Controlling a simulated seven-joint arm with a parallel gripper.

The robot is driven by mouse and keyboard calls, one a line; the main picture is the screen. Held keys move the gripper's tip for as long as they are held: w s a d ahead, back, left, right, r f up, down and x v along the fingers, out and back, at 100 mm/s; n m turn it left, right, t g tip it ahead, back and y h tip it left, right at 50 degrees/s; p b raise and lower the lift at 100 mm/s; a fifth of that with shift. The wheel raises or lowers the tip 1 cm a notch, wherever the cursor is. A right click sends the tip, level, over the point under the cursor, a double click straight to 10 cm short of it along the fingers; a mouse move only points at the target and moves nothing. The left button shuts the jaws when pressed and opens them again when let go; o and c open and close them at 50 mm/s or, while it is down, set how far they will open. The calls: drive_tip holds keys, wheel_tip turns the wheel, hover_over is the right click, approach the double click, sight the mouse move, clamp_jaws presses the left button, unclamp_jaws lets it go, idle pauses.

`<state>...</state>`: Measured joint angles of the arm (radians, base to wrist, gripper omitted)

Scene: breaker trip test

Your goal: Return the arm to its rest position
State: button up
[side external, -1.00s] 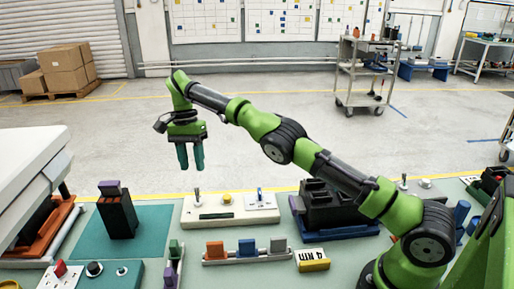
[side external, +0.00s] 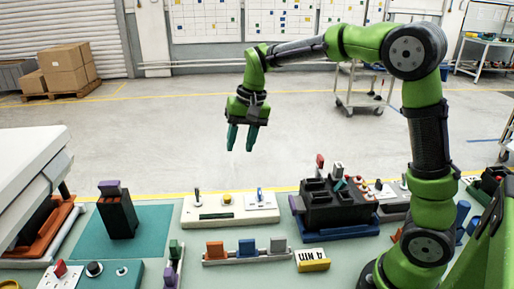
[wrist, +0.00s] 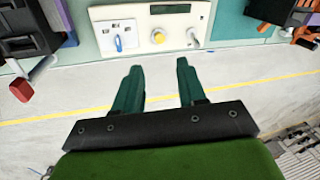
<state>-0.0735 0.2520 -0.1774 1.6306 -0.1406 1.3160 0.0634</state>
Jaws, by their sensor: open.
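My gripper (side external: 242,138) hangs in the air beyond the back edge of the bench, fingers pointing down, in the side external view. Its two teal fingers are apart with nothing between them. The wrist view shows the same open gripper (wrist: 161,80) with bare floor behind the fingers. My green arm rises from its base at the right and reaches back to the left, high above the bench.
A white switch panel (side external: 231,214) stands at the bench's back edge. A black breaker (side external: 118,214) stands on a teal mat (side external: 84,240). A black socket block (side external: 334,207) and a row of coloured blocks (side external: 246,250) sit nearby. A cart (side external: 356,95) stands behind.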

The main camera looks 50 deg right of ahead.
drive_tip(key=s+a+r+n+t, duration=0.1)
drive_tip(key=s+t, duration=0.1)
drive_tip(key=s, duration=0.8)
drive_tip(key=s+a+r+n+t, duration=0.1)
drive_tip(key=s+a+n+t, duration=0.1)
drive_tip(key=s, duration=0.8)
drive_tip(key=shift+s+a+r+t, duration=0.25)
drive_tip(key=shift+r+t, duration=0.1)
drive_tip(key=shift+t, duration=0.25)
